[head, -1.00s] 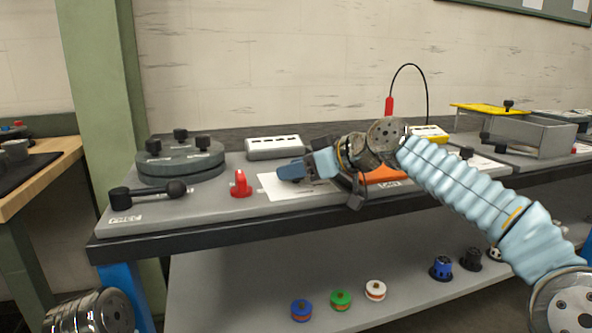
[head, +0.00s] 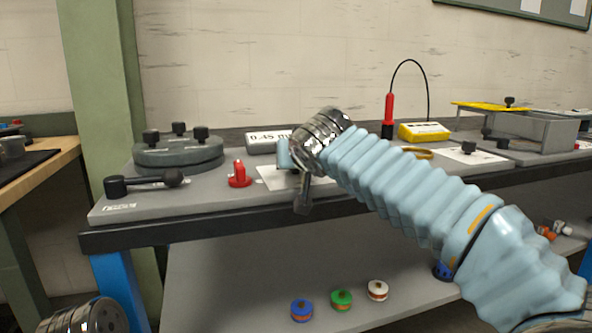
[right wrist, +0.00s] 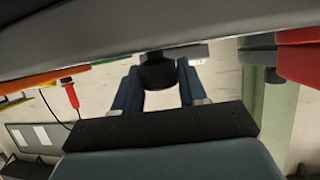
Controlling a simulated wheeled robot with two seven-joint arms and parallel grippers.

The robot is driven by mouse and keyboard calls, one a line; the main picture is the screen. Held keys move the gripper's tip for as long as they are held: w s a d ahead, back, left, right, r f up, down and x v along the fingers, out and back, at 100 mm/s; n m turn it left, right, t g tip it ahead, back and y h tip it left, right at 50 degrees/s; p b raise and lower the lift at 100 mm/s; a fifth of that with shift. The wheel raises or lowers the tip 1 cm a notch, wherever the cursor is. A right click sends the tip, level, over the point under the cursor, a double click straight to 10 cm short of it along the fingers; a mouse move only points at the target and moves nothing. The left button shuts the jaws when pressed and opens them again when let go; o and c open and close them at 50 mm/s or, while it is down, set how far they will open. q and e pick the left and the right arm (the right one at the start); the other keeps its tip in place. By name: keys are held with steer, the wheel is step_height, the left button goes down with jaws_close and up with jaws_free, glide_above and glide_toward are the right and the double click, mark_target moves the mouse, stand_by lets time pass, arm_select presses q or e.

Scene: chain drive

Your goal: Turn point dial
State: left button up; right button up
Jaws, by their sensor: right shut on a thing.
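A black knob (right wrist: 158,72) shows in the right wrist view between the blue fingers of my right gripper (right wrist: 160,92), which is shut on it. In the head view my right wrist and forearm hide the knob and most of the gripper (head: 286,158). A red pointer-shaped dial (head: 239,175) stands on the grey bench panel, left of the gripper and apart from it. I cannot tell which of these is the point dial. My left gripper is out of view; only part of my left arm shows at the lower left.
A display box (head: 262,144) reading "0.45 m" and more, partly hidden, stands behind. A grey disc stack (head: 178,152) and black lever (head: 143,183) are at left. A red probe (head: 389,108) and yellow box (head: 424,132) stand right. Several colored spools (head: 341,299) lie on the shelf below.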

steer(key=shift+m+h+b, duration=0.5)
steer(key=shift+m+h, duration=0.2)
steer(key=shift+h, duration=0.1)
steer(key=o, duration=1)
steer(key=b+v, duration=0.1)
steer(key=v, duration=1.2)
steer(key=shift+s+a+r, duration=0.1)
steer(key=shift+s+a, duration=0.05)
steer(key=shift+s, duration=0.3)
